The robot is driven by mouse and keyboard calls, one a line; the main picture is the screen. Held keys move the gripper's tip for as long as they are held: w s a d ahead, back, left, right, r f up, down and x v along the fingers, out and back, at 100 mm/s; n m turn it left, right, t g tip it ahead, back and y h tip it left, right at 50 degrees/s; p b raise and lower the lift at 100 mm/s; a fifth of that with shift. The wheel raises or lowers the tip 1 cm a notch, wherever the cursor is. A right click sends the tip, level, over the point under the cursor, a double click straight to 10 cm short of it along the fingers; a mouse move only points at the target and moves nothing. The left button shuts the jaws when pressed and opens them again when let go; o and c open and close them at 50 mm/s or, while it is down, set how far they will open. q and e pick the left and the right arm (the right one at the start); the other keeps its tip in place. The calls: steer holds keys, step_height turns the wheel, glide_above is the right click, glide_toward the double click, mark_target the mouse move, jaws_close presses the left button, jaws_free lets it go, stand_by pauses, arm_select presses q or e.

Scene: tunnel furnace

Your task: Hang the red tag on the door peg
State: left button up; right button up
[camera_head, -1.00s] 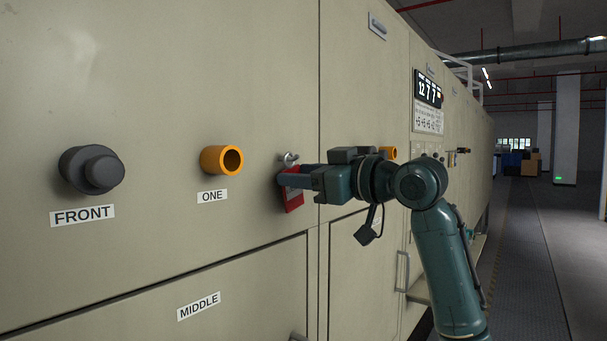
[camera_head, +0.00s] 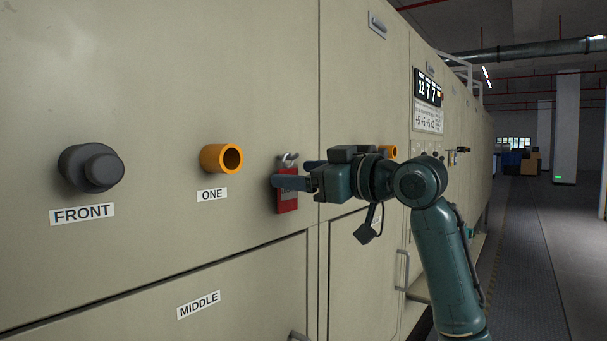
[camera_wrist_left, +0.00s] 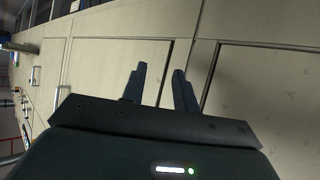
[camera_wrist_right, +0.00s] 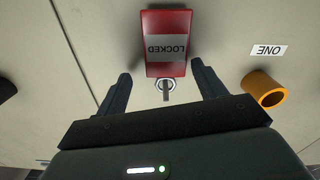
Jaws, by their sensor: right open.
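The red tag (camera_head: 288,204), lettered LOCKED, hangs upright against the furnace panel just right of the ONE label. Its shackle is at the metal door peg (camera_head: 289,157); in the right wrist view the peg (camera_wrist_right: 166,92) pokes through the ring at the tag's top. My right gripper (camera_head: 298,176) is open, with one finger on each side of the tag (camera_wrist_right: 165,57) and a gap to it on both sides. One finger partly covers the tag in the head view. My left gripper (camera_wrist_left: 160,70) is open and empty before cream panels, and out of the head view.
An orange tube (camera_head: 221,159) sticks out left of the peg, and a dark knob (camera_head: 91,168) farther left. A second orange tube (camera_head: 390,152) is behind my right wrist. A handle (camera_head: 403,271) stands out lower right. The aisle (camera_head: 540,260) at right is clear.

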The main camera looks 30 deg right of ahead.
arm_select(q)
step_height(320, 180, down, 3)
steer(key=b, duration=0.3)
steer(key=shift+d+r+b, duration=0.15)
steer(key=shift+r+b, duration=0.05)
steer(key=shift+b, duration=0.1)
arm_select(e)
steer(key=v, duration=1.3)
steer(key=shift+f, duration=0.1)
